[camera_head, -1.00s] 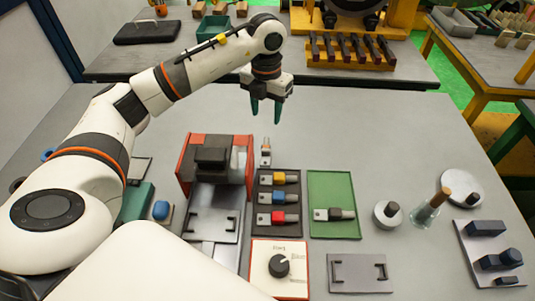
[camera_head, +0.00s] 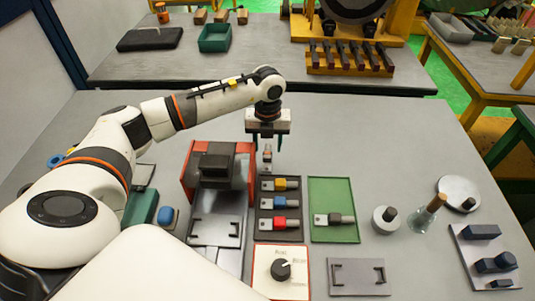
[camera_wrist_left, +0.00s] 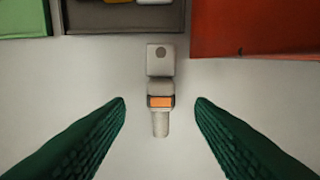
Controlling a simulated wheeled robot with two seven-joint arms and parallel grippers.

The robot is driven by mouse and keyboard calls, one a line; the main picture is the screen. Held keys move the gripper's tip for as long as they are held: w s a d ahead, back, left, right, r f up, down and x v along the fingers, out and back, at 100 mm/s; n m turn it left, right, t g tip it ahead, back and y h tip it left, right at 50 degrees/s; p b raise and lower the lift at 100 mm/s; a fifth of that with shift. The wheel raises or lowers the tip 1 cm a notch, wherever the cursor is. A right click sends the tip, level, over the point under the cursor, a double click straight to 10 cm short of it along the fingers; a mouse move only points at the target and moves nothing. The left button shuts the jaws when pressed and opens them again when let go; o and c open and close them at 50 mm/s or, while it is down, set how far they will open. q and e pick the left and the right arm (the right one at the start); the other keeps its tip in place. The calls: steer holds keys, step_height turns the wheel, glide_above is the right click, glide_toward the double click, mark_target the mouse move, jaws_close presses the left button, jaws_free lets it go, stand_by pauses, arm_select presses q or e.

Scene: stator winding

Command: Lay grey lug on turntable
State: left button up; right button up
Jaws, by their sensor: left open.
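A grey lug with an orange band (camera_head: 267,157) lies on the grey table behind the dark tray. In the left wrist view the lug (camera_wrist_left: 160,88) has a flat holed pad at the top and a narrow barrel pointing down between my fingers. My left gripper (camera_head: 267,144) is open and empty. Its green fingers (camera_wrist_left: 160,105) are on either side of the lug with clear gaps, not touching it. Another grey lug, with a dark band (camera_head: 320,220), lies on the green mat (camera_head: 329,188). Two round discs with dark knobs, a small one (camera_head: 379,226) and a larger one (camera_head: 450,186), stand at the right; I cannot tell which is the turntable.
The dark tray (camera_head: 279,236) holds yellow, blue and red lugs. A red-framed press (camera_head: 188,172) stands close left of the lug.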

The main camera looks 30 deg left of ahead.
mark_target(267, 153)
arm_select(q)
steer(key=shift+s+f, duration=0.1)
steer(key=shift+f, duration=1.55)
steer(key=shift+c, duration=0.2)
jaws_close()
steer(key=shift+r, duration=0.1)
